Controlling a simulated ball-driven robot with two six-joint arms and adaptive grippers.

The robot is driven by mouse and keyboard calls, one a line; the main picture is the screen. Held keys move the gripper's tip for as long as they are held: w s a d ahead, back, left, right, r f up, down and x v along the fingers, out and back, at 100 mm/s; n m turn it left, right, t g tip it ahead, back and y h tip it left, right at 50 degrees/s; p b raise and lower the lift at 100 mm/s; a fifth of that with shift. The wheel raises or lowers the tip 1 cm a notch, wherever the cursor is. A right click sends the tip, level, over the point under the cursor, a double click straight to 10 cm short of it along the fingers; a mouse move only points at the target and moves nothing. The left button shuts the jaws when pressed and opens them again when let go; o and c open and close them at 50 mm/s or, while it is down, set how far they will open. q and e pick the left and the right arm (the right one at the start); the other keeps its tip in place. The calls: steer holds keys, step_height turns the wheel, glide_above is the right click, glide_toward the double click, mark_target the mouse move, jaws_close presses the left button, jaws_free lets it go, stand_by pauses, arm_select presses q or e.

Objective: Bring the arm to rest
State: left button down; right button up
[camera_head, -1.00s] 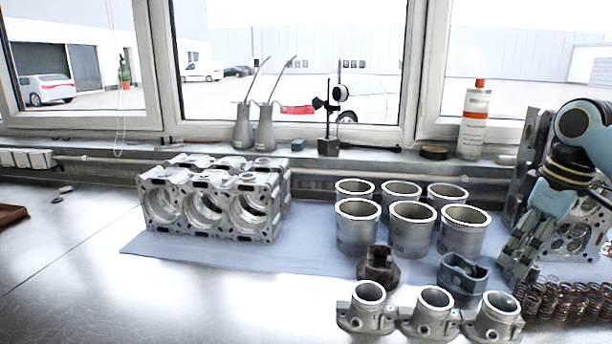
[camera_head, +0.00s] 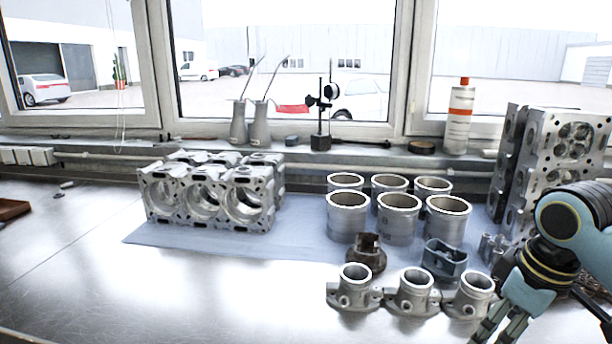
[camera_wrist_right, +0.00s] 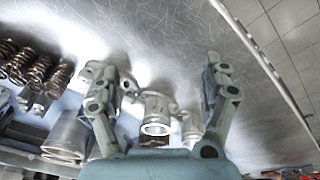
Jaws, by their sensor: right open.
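My right gripper (camera_head: 502,330) is at the lower right of the head view, just in front of the rightmost small flanged housing. Its fingers point down and its tips are at the picture's lower edge. In the right wrist view the two fingers (camera_wrist_right: 165,85) are spread wide with nothing held between them. Small flanged housings (camera_wrist_right: 157,112) show beyond and between the fingers. My left gripper is in neither view.
Flanged housings (camera_head: 413,287) stand in a front row, with a brown part (camera_head: 366,252) and a blue-grey part (camera_head: 444,260) behind. Cylinder liners (camera_head: 398,222), an engine block (camera_head: 208,195) and upright cylinder heads (camera_head: 560,150) stand farther back. Springs (camera_wrist_right: 32,62) lie nearby. The bench's left front is clear.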

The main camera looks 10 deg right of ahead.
steer(key=s+a+m+t, duration=0.15)
steer(key=s+a, duration=0.25)
steer(key=s, duration=0.4)
steer(key=s+a+m, duration=0.2)
steer(key=s+a, duration=0.2)
steer(key=s, duration=0.5)
step_height(320, 180, down, 33)
steer(key=s+d+g+b, duration=0.1)
steer(key=s+d+b, duration=0.15)
steer(key=b, duration=0.45)
steer(key=s+d+f+g+b, duration=0.1)
steer(key=s+f+b, duration=0.4)
steer(key=s+f, duration=1.2)
step_height(320, 180, down, 5)
steer(key=shift+s+d+r+m+g+h, duration=0.15)
steer(key=shift+s+d+m+g+h, duration=0.05)
steer(key=shift+s+m+g+h, duration=0.2)
steer(key=shift+w, duration=0.15)
